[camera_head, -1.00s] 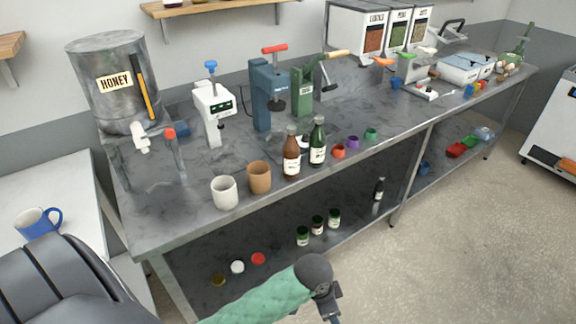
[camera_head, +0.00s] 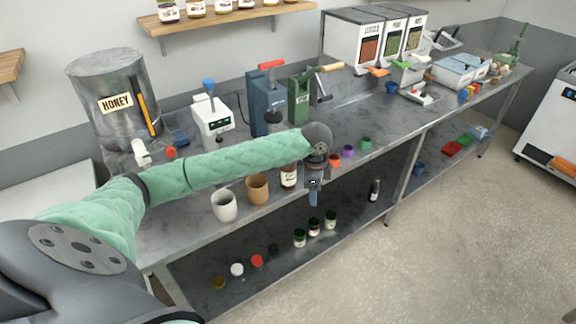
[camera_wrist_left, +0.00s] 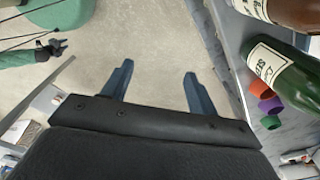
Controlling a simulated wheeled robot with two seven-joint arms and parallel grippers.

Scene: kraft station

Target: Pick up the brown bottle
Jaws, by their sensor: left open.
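The brown bottle (camera_head: 289,178) stands near the front edge of the metal bench in the head view. My left forearm hides its upper part. In the left wrist view the brown bottle (camera_wrist_left: 292,12) is cut off at the top right corner, beside a green bottle (camera_wrist_left: 278,72) that the arm hides in the head view. My left gripper (camera_head: 313,198) points down past the bench's front edge, just right of the brown bottle. It is open and empty, with floor between its fingers (camera_wrist_left: 158,72). My right gripper (camera_wrist_left: 55,48) shows small at the left of the wrist view.
A white cup (camera_head: 223,206) and a tan cup (camera_head: 257,189) stand left of the brown bottle. Small red (camera_head: 334,160), purple (camera_head: 348,151) and green (camera_head: 366,143) cups stand to the right. The lower shelf holds several small jars (camera_head: 314,226).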

